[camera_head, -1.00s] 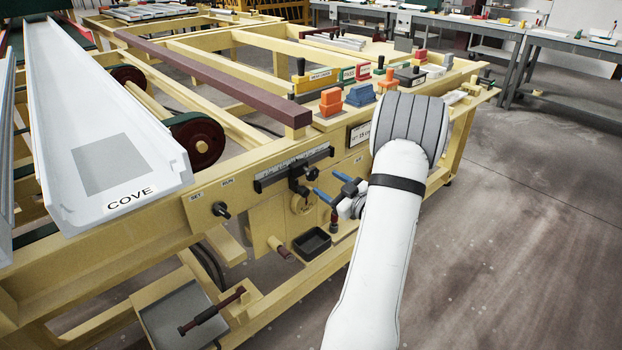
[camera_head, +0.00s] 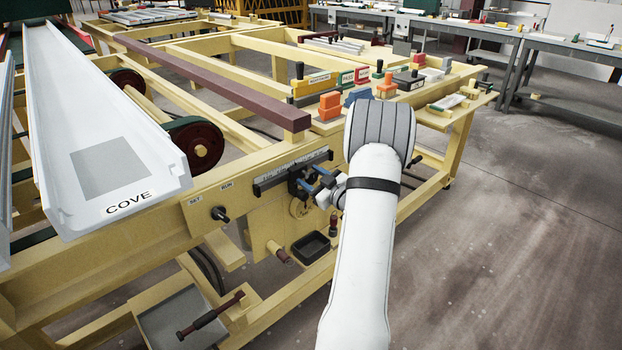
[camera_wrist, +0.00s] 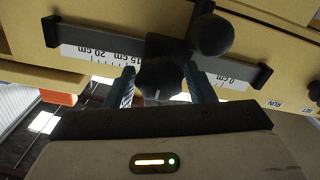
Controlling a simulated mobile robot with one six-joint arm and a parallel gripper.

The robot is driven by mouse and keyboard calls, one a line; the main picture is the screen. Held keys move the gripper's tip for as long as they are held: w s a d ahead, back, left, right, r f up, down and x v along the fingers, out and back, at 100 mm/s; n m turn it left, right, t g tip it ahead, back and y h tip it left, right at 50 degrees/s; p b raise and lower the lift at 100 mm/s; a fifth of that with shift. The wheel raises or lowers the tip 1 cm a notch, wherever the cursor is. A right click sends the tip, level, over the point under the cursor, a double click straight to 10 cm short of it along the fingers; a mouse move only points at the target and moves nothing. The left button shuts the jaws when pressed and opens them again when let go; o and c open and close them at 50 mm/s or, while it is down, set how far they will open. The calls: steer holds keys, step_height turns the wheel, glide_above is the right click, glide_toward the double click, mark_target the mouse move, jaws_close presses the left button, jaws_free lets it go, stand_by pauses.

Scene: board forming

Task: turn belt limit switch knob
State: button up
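A dark round knob with a small white mark (camera_wrist: 160,78) sits below the slider on the ruler rail in the wrist view. My gripper (camera_wrist: 160,82) has one blue finger on each side of it, with narrow gaps showing, so it looks open around the knob. In the head view, my gripper (camera_head: 310,183) is at the dark slider block under the ruler rail (camera_head: 290,172), and the arm and fingers hide most of the knob. A dark ball handle (camera_wrist: 211,35) sits beside the knob.
A smaller black knob (camera_head: 220,213) under SET and RUN labels is to the left on the yellow frame. A black tray (camera_head: 311,246) is below. A white COVE channel (camera_head: 110,180) lies at left. Coloured blocks (camera_head: 330,105) stand on the frame above.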

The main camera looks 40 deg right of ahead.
steer(key=c, duration=0.6)
steer(key=shift+a, duration=0.15)
steer(key=shift+c, duration=0.3)
steer(key=shift+f+b, duration=0.1)
steer(key=shift+b, duration=0.3)
